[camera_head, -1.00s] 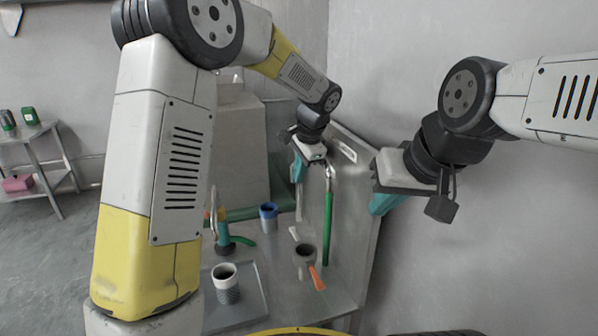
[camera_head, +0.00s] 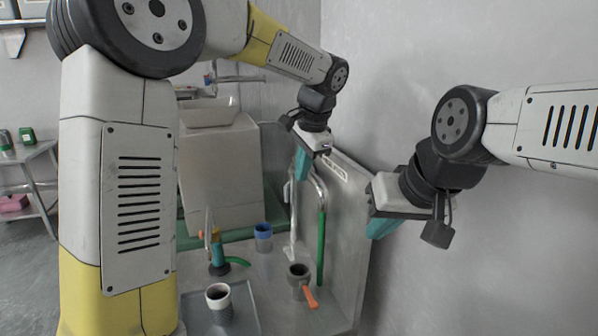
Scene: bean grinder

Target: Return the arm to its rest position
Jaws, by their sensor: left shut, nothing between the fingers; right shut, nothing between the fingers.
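My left arm comes in from the left and arches over the metal counter (camera_head: 275,312). My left gripper (camera_head: 302,168) hangs above the back right part of the counter, its teal fingers pointing down, shut and empty. It is close to the pipe with the green handle (camera_head: 321,245) in the picture; I cannot tell if they touch. My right arm comes in from the right. My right gripper (camera_head: 380,228) is in the air in front of the grey wall, its teal fingers shut and empty, clear of the counter.
On the counter are a grey cup with an orange handle (camera_head: 300,280), a blue cup (camera_head: 263,236), a teal and green tool (camera_head: 219,258) and a patterned white cup (camera_head: 220,300) on a tray (camera_head: 245,318). A grey cabinet (camera_head: 220,175) stands behind. A shelf (camera_head: 35,152) is far left.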

